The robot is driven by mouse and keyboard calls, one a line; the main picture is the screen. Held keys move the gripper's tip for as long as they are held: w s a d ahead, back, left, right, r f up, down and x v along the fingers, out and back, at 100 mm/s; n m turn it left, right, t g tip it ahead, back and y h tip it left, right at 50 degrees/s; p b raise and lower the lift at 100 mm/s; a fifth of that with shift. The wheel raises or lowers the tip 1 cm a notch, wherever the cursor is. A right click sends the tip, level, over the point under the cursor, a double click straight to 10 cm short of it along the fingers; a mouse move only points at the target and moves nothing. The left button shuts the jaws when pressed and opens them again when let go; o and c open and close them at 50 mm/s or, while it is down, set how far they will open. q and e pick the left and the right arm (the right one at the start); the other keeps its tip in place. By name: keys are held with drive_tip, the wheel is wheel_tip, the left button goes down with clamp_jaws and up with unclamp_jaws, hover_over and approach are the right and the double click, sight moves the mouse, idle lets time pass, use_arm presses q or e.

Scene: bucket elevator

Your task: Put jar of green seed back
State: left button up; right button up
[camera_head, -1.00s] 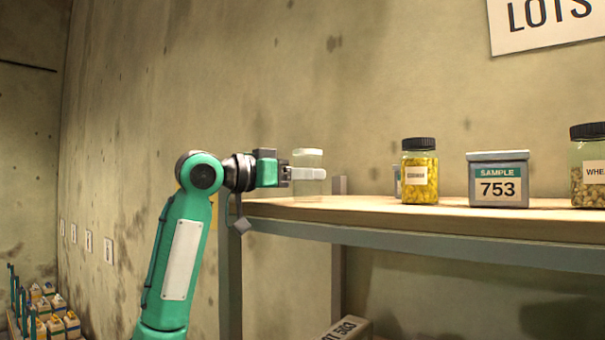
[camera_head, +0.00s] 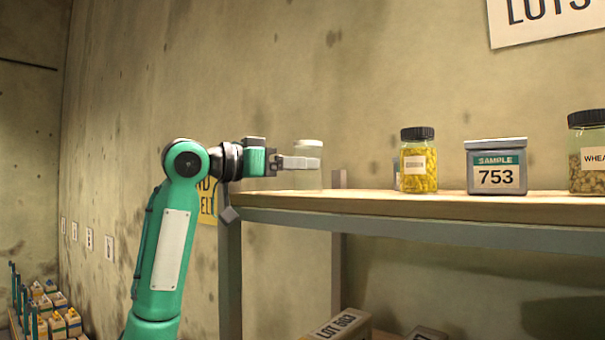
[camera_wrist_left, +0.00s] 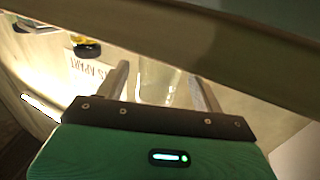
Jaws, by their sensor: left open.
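A clear jar (camera_head: 307,150) with a pale lid stands at the left end of the shelf (camera_head: 370,202). It looks see-through, and I see no green seed in it. My left gripper (camera_head: 318,163) is level with the jar, and its fingers reach across it from the left. In the left wrist view the jar's glass (camera_wrist_left: 157,82) shows between the two spread fingers of the gripper (camera_wrist_left: 163,88). The gripper is open, and I cannot tell whether a finger touches the glass. My right gripper is out of view.
To the right on the shelf stand a jar of yellow seed (camera_head: 418,162), a grey sample tin marked 753 (camera_head: 497,167) and a wheat jar (camera_head: 588,155). A lot box (camera_head: 340,325) lies below.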

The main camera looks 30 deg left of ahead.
use_arm(q)
drive_tip(key=b+v, duration=0.4)
drive_tip(key=v, duration=0.6)
drive_tip(key=shift+w, duration=0.1)
